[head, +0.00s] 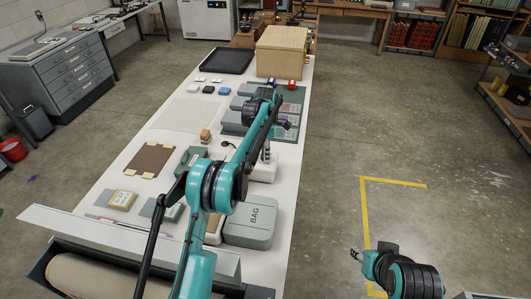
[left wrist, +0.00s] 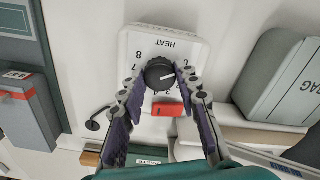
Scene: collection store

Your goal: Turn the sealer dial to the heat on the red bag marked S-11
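The sealer dial (left wrist: 160,74) is a round black knob with a white pointer line, set in a white face marked HEAT. The lettering appears upside down, and the pointer lies toward the right of the picture. My left gripper (left wrist: 162,78) has one finger on each side of the knob, close against it; it looks shut on it. In the head view the white sealer (head: 263,172) stands under my left arm, which partly hides it. My right gripper (head: 363,256) is low at the right over the floor, too small to read. I cannot make out a bag marked S-11.
A red block (left wrist: 173,109) sits just below the dial. A grey-green case marked BAG (head: 250,224) lies near the table's front right. Grey trays, a wooden crate (head: 283,52) and a brown board (head: 150,160) share the long white table. Floor to the right is open.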

